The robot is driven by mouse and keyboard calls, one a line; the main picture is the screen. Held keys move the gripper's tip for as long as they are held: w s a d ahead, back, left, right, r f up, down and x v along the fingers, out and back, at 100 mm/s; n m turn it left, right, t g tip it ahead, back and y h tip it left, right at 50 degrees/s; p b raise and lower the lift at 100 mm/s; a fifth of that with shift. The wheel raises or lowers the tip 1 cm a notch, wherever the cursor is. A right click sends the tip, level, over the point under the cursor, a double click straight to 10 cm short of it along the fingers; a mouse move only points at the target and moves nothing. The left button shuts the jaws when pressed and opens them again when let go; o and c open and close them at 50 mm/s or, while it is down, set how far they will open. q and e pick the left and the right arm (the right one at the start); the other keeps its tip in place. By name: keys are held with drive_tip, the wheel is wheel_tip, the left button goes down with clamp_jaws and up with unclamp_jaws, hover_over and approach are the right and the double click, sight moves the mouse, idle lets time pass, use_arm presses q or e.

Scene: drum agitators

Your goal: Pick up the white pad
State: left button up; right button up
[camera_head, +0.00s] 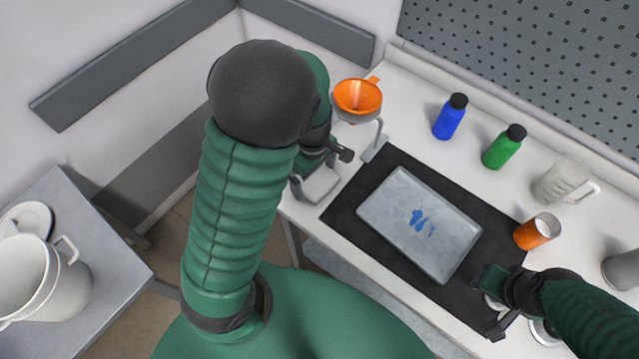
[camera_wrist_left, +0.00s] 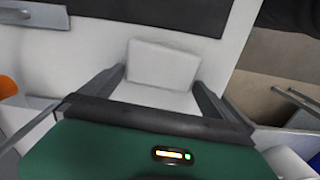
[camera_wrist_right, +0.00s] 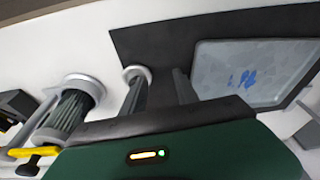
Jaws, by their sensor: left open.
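The white pad, a pale rectangular block, is at the left end of the worktop; in the head view it (camera_head: 318,185) sits just below my left gripper (camera_head: 322,168). In the left wrist view the pad (camera_wrist_left: 164,62) shows ahead, between the two fingers of my open left gripper (camera_wrist_left: 160,88). The fingers stand on either side of its near part, and I see no clear contact. My right gripper (camera_head: 497,303) is at the right front corner of the black mat. In the right wrist view its fingers (camera_wrist_right: 159,85) are apart, with dark mat showing between them.
A grey tray (camera_head: 380,198) with blue stains lies on the black mat (camera_head: 345,220). An orange funnel (camera_head: 357,97) on a stand is close behind my left gripper. Blue (camera_head: 450,117) and green (camera_head: 504,147) bottles, an orange cup (camera_head: 537,232) and a clear jug (camera_head: 562,182) stand behind.

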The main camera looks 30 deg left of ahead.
use_arm(q)
drive_tip(key=shift+w+d, duration=0.1)
drive_tip(key=shift+w, duration=0.05)
use_arm(e)
drive_tip(key=shift+w+d, duration=0.1)
drive_tip(key=shift+w, duration=0.05)
use_arm(q)
drive_tip(key=shift+w, duration=0.1)
drive_tip(key=shift+c, duration=1.1)
use_arm(e)
drive_tip(key=shift+w+f, duration=0.1)
use_arm(q)
drive_tip(key=c, duration=0.7)
drive_tip(key=shift+c, duration=0.7)
use_arm(e)
drive_tip(key=shift+a, duration=0.2)
use_arm(q)
drive_tip(key=shift+r, duration=0.1)
use_arm(e)
drive_tip(key=shift+r, duration=0.2)
